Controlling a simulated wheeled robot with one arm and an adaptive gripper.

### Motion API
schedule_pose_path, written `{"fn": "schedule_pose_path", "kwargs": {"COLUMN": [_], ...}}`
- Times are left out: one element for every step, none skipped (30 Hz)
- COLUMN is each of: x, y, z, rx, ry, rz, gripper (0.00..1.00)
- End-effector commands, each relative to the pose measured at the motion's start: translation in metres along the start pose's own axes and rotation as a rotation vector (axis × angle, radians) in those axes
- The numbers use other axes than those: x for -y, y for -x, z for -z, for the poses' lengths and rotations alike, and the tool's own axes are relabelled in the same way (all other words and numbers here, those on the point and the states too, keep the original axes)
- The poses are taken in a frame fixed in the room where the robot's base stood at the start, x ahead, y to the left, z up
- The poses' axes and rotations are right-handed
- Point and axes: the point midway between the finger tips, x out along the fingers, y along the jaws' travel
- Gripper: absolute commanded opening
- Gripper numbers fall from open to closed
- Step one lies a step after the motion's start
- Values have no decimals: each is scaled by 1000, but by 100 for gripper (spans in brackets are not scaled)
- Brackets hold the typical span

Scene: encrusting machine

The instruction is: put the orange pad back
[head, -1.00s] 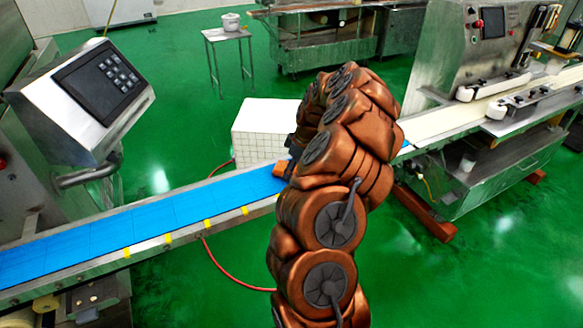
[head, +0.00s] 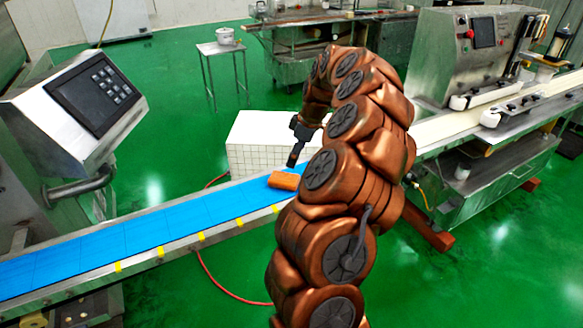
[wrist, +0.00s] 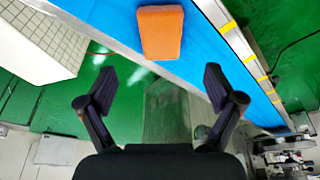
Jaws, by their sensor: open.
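The orange pad (head: 284,180) lies on the blue conveyor belt (head: 150,222), near the end by my arm. In the wrist view the orange pad (wrist: 160,32) sits at the top middle, at the belt's edge, ahead of the fingertips. My gripper (head: 292,160) is just behind the pad in the head view, its fingers pointing down. In the wrist view my gripper (wrist: 155,88) is open, its two fingers spread wide with nothing between them. The pad is apart from both fingers.
A white tiled block (head: 265,142) stands just behind the belt and shows at the upper left of the wrist view (wrist: 40,40). A control panel (head: 95,90) overhangs the belt's left part. Another machine (head: 475,60) stands at the right. Green floor is open beyond.

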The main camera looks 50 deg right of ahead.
Motion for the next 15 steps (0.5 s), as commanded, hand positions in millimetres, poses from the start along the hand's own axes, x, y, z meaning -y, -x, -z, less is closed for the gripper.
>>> {"fn": "schedule_pose_path", "kwargs": {"x": [0, 0, 1, 1, 1, 1, 1, 1, 1, 1, 2, 4, 7, 12, 20], "y": [5, 8, 11, 13, 14, 16, 17, 18, 18, 19, 19, 19, 20, 21, 24], "z": [0, 0, 0, 0, 0, 0, 0, 0, 0, 1, 1, 4, 8, 13, 22], "rx": [0, 0, 1, 1, 0, 0, 0, 0, 0, 0, -1, -1, -2, -4, -7], "ry": [1, 1, 1, 2, 2, 2, 2, 2, 2, 2, 2, 4, 7, 11, 15], "rz": [-1, 0, 2, 3, 3, 3, 3, 3, 3, 3, 4, 5, 7, 10, 16], "gripper": [92, 92, 92, 92, 92, 92, 92, 92, 92, 92, 92, 92, 92, 92, 92]}}
